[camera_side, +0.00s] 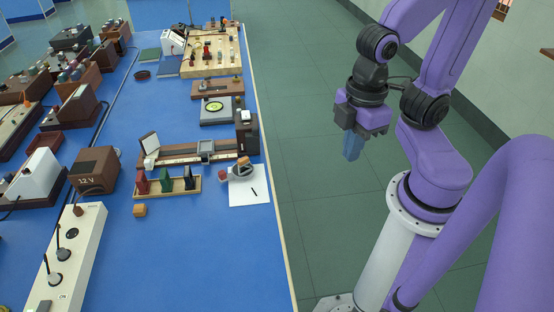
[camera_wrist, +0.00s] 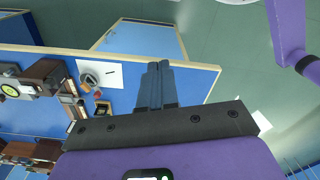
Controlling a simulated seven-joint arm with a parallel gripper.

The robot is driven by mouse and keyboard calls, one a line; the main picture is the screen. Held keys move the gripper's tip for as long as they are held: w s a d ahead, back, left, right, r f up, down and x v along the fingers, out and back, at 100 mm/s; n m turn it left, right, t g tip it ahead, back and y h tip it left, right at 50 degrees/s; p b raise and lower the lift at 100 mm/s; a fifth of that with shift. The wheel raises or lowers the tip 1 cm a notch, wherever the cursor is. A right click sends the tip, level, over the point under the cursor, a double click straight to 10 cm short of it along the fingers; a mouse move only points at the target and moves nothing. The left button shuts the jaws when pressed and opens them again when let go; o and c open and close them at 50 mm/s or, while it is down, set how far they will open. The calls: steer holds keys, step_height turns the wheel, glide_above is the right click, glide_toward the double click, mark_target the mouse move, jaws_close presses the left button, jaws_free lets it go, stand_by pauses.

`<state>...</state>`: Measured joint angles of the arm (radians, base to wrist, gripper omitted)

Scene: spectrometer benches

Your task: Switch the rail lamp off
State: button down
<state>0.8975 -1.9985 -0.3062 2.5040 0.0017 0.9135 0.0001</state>
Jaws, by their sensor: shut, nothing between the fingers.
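In the side view a dark rail (camera_side: 190,155) lies across the blue bench, with a white screen (camera_side: 149,145) at its left end and a slider partway along. A dark brown housing (camera_side: 246,138), seemingly the rail lamp, stands at its right end by the bench edge. The housing (camera_wrist: 46,72) also shows left in the wrist view. My gripper (camera_side: 351,155) hangs over the floor, right of the bench and apart from everything. Its blue fingers (camera_wrist: 157,66) are shut and empty.
A white socket strip (camera_side: 85,248) with plugs and a brown 12 V box (camera_side: 94,169) stand left. A wooden stand of coloured pieces (camera_side: 166,186) and white paper (camera_side: 250,190) lie before the rail. A grey plate with a green disc (camera_side: 215,110) lies behind it.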

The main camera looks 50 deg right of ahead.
steer(key=w+a+r+m, duration=0.1)
steer(key=w+a+r, duration=0.2)
steer(key=w, duration=0.7)
steer(key=m, duration=0.3)
glide_above(246, 117)
steer(key=shift+w+d+f, duration=0.15)
steer(key=shift+f, duration=0.1)
step_height(246, 117, down, 14)
